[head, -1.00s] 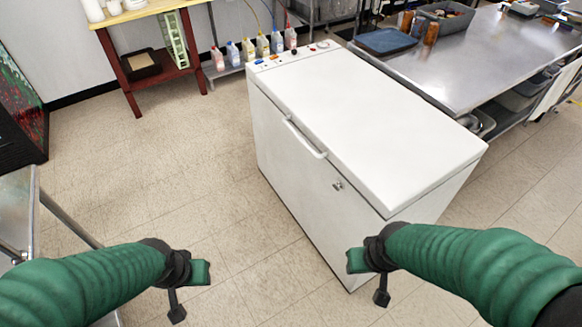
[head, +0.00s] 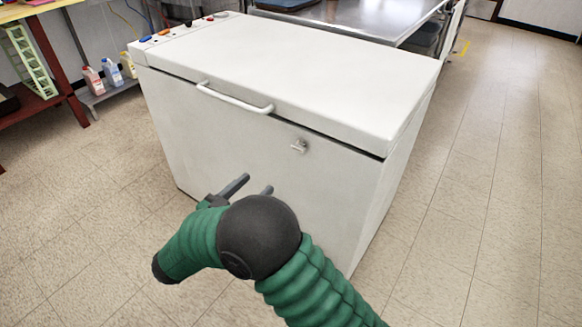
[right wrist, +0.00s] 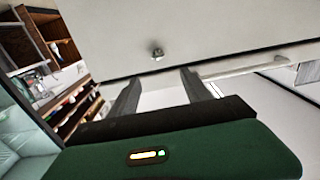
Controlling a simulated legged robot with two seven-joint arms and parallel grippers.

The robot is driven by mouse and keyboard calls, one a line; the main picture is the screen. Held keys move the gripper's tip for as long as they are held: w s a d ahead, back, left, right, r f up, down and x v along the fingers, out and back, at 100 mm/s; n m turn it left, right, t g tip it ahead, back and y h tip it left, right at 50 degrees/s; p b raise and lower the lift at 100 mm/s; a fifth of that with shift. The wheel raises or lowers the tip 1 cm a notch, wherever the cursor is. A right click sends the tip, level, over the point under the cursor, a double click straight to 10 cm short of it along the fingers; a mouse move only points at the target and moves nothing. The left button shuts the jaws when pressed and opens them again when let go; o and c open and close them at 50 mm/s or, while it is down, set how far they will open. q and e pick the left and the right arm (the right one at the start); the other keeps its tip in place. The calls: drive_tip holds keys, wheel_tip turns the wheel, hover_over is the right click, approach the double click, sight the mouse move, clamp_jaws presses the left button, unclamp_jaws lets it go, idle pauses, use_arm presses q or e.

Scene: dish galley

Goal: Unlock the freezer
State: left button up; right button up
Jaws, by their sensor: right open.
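The white chest freezer (head: 270,110) stands ahead with its lid shut. A small metal lock with what looks like a key (head: 299,146) is on its front face, below the lid and right of the white handle (head: 235,98). My right gripper (head: 251,187) is open and empty in front of the freezer, lower and left of the lock in the head view. In the right wrist view the lock (right wrist: 157,54) shows beyond and between the two open fingers (right wrist: 157,82), with a gap before it. My left gripper is out of view.
A steel table (head: 350,20) stands behind the freezer. A red-framed shelf (head: 50,75) and plastic bottles (head: 95,80) are at the upper left. The tiled floor is clear at right and at lower left.

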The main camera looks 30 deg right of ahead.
drive_tip(key=b, duration=0.2)
approach(296, 149)
drive_tip(key=b+x, duration=0.4)
drive_tip(key=x, duration=0.5)
drive_tip(key=shift+d, duration=0.25)
drive_tip(key=shift+a, duration=0.15)
drive_tip(key=c, duration=0.3)
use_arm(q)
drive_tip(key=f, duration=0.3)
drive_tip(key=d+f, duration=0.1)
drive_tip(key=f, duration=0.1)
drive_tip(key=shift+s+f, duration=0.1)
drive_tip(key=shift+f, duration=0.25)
use_arm(e)
drive_tip(key=shift+r, duration=0.1)
clamp_jaws()
